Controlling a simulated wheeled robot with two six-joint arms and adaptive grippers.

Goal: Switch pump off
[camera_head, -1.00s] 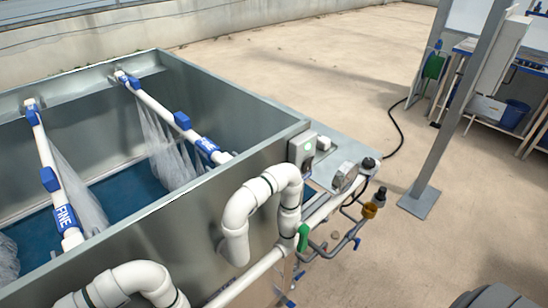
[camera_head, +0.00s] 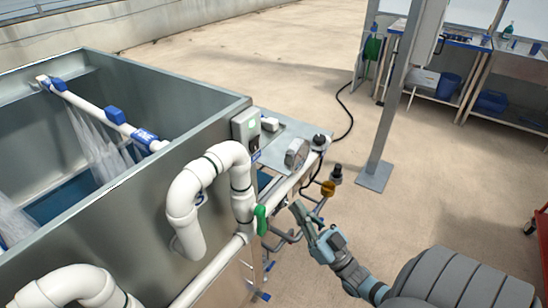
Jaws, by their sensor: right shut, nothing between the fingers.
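A grey switch box (camera_head: 245,127) with a small green light is fixed to the outer corner of the metal tank (camera_head: 205,90). A dark switch area shows on its side. A round grey pump-like unit (camera_head: 296,152) sits on the metal side shelf to the right of the box. My right gripper (camera_head: 297,209) is shut and empty. It is in front of the piping below the shelf, to the right of the green valve handle (camera_head: 261,219), and apart from the switch box. My left gripper is not in view.
White pipes (camera_head: 210,165) curve over the tank's front wall. A brass-coloured fitting (camera_head: 328,188) and a black knob stand near my right gripper. A grey post (camera_head: 388,130) stands to the right. The concrete floor beyond is mostly clear, with benches at the back right.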

